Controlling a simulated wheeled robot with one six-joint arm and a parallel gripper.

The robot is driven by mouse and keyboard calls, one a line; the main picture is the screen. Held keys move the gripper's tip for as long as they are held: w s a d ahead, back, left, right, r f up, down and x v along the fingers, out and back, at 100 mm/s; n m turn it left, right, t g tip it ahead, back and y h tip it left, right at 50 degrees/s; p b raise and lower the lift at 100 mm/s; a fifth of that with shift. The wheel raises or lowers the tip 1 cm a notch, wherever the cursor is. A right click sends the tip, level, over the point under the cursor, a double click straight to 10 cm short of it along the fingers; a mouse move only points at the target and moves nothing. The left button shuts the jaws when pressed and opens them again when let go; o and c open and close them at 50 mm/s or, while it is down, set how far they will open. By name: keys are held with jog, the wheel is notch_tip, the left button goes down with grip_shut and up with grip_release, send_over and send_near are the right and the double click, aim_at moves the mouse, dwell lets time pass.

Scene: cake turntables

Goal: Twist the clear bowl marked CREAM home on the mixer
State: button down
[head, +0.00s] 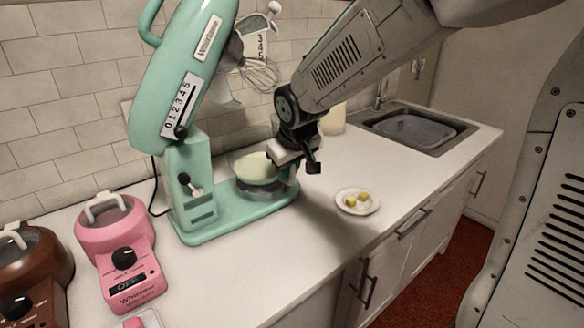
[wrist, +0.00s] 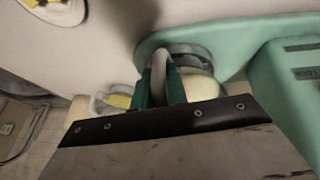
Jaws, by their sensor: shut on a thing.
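The mint mixer (head: 190,190) stands on the counter with its head tilted up and the whisk (head: 258,72) clear of the bowl. The clear bowl (head: 256,172), with pale cream-coloured contents, sits on the mixer's base. It also shows in the wrist view (wrist: 205,88), over a grey ring on the green base. I cannot read a CREAM mark on it. My gripper (head: 288,165) is at the bowl's right side. In the wrist view my gripper (wrist: 160,75) is shut on the bowl's pale upright handle (wrist: 159,68). Whether the bowl is locked cannot be seen.
A white plate (head: 345,207) with yellow cubes lies right of the mixer. A pale container (head: 335,122) stands behind my arm, before the sink (head: 410,128). A pink appliance (head: 115,235) and a brown one (head: 45,265) stand at left. The front counter is mostly clear.

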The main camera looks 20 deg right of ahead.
jog(key=shift+s+a+f, duration=0.1)
jog(key=shift+s+a+m, duration=0.25)
jog(key=shift+a+m, duration=0.35)
jog(key=shift+m, duration=0.1)
jog(key=shift+s+a+m+h, duration=0.1)
jog(key=shift+a+m+h, duration=0.4)
jog(key=shift+a+m, duration=0.1)
jog(key=c, duration=1.3)
grip_release()
jog(key=shift+a, duration=0.25)
jog(key=shift+d, duration=0.15)
